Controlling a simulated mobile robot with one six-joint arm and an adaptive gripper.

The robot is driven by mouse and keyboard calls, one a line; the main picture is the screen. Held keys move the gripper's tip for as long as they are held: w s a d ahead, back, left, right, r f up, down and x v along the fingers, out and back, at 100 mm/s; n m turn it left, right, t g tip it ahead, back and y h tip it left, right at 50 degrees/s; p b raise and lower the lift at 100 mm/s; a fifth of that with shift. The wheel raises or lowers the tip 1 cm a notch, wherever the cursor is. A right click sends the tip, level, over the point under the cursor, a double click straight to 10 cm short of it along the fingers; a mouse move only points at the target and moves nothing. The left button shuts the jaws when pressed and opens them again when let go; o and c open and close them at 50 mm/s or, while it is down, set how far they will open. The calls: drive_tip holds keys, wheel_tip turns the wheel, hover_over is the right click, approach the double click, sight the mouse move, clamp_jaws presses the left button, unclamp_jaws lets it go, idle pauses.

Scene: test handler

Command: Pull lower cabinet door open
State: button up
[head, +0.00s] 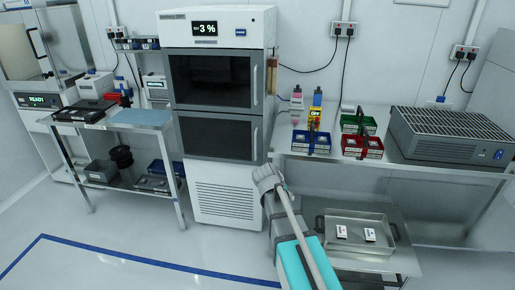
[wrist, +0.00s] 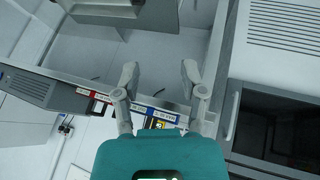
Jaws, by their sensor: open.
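The tall white cabinet (head: 224,203) stands at centre in the head view, with two dark-windowed doors. Its lower door (head: 218,139) looks shut, with a vertical handle (head: 255,143) on its right edge. My gripper (head: 266,177) is in front of the cabinet's lower right side, below that handle. In the wrist view, the lower door (wrist: 280,128) is at the right, with its pale handle (wrist: 233,115) beside the window. My gripper (wrist: 159,76) is open and empty there. Its fingers are apart from the handle, which lies to their right.
A steel bench (head: 402,166) right of the cabinet bears red, blue and green bins and a grey finned unit (head: 450,135). A metal tray (head: 347,246) is on its lower shelf. A side table (head: 138,119) stands left. The floor before the cabinet is clear.

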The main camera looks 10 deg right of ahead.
drive_tip(key=w+a+f+m+t+h+b, duration=0.2)
drive_tip(key=w+t+h+b, duration=0.45)
drive_tip(key=w, duration=1.15)
drive_tip(key=w+a+t+y+b, duration=0.1)
drive_tip(key=w+a+t+b, duration=0.1)
drive_tip(key=w+a+b, duration=0.2)
drive_tip(key=w+a+t+y+b, duration=0.2)
drive_tip(key=w+a+b, duration=0.3)
drive_tip(key=w, duration=0.5)
drive_tip(key=shift+w+a+r+t, duration=0.3)
drive_tip(key=shift+w+r+t, duration=0.1)
drive_tip(key=shift+t, duration=0.35)
drive_tip(key=shift+w+d, duration=0.1)
drive_tip(key=shift+w, duration=0.05)
drive_tip(key=x, duration=1.3)
drive_tip(key=shift+w, duration=0.25)
drive_tip(key=shift+d+f, duration=0.1)
clamp_jaws()
